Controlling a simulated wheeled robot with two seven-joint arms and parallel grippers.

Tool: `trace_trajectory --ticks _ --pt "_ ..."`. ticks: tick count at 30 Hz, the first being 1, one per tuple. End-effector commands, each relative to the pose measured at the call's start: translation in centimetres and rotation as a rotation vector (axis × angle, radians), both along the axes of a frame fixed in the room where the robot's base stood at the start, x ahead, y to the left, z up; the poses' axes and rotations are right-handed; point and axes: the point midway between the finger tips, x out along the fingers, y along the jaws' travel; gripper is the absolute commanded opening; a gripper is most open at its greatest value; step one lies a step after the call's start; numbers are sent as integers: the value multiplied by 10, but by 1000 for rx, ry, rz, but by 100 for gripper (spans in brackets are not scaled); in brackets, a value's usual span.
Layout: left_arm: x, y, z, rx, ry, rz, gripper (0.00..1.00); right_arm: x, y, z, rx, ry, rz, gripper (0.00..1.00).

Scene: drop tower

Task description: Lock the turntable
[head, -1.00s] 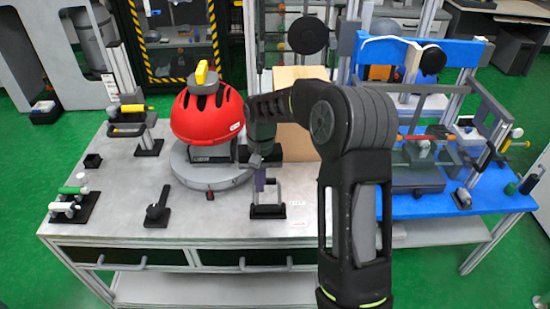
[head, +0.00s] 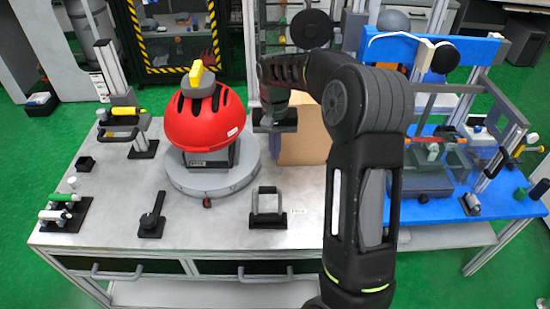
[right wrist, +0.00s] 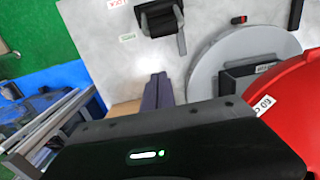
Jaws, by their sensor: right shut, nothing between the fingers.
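The turntable (head: 205,185) is a round grey disc on the bench, with a red helmet (head: 200,118) on a dark block over it. A small red-tipped piece (head: 207,203) sits at its front edge. My left gripper is out of view.
A cardboard box (head: 303,130) stands behind my right gripper. A dark lever piece (head: 151,215) lies front left of the turntable. A blue fixture table (head: 440,205) with a frame is on the right.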

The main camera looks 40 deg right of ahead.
Motion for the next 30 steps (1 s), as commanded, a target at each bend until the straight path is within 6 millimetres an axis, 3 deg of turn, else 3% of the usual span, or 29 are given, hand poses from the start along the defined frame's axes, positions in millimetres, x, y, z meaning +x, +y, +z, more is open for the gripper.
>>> trace_trajectory --ticks 15,17,21,30 --pt "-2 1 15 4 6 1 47 -4 2 -92 2 5 0 0" --pt "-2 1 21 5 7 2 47 -11 9 -80 0 -1 2 0" --pt "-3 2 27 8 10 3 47 -25 19 -76 1 -1 1 0" --pt "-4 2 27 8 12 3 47 -32 25 -76 0 -1 0 0"
